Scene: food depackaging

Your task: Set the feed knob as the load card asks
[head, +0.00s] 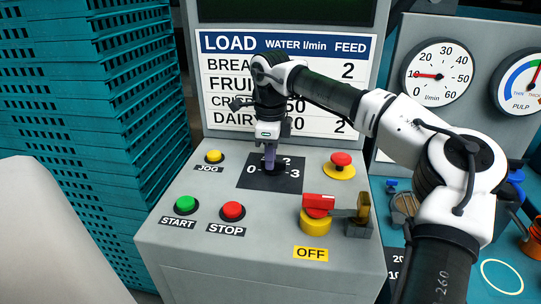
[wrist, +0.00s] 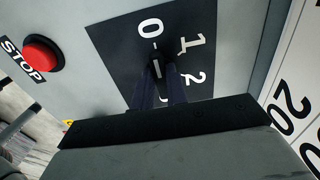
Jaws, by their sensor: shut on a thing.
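The feed knob (wrist: 157,66) is small and dark, on a black square plate (head: 262,183) marked 0, 1, 2, 3 on the grey console. My gripper (head: 270,160) points down over the plate and is shut on the knob, whose body is mostly hidden. In the wrist view a short white mark lies beside the 0, seemingly the pointer. The load card (head: 222,43) stands behind, with columns LOAD, WATER l/min and FEED. Its bread row and dairy row each show feed 2. My arm hides parts of the fruit and crisps rows.
The console also bears a yellow JOG button (head: 214,156), a green START button (head: 185,204), a red STOP button (head: 232,210), a red emergency button (head: 341,160) and a red switch (head: 318,203) labelled OFF. Teal crates (head: 85,120) stack at left. Gauges (head: 439,72) stand at right.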

